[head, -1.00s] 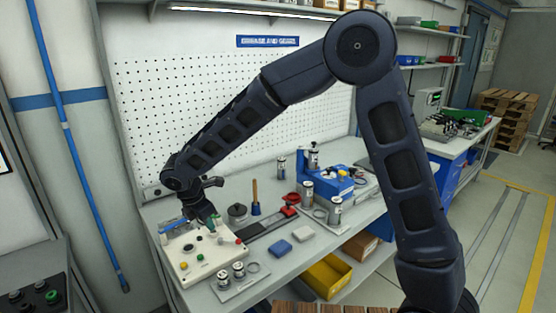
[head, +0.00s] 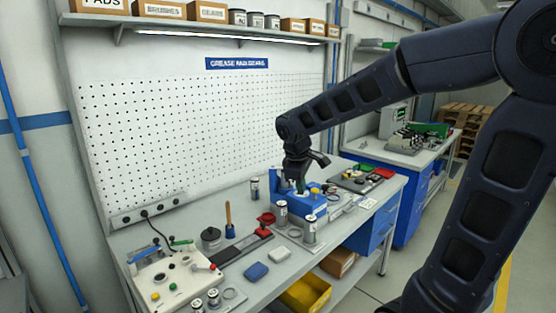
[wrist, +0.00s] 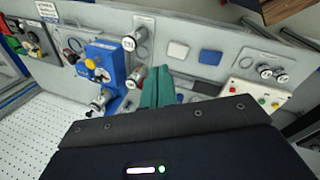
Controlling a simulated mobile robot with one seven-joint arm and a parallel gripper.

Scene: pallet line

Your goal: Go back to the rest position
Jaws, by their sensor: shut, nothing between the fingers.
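My gripper (head: 299,186) hangs at the end of my arm above the blue fixture (head: 290,205) on the workbench in the head view. In the wrist view its green fingers (wrist: 157,90) are together, with nothing between them. The blue fixture with a yellow knob also shows at the left of the wrist view (wrist: 101,65). In the head view the gripper covers part of the fixture.
A yellow bin (head: 306,294) sits below. A shelf (head: 180,22) with boxes runs above the pegboard.

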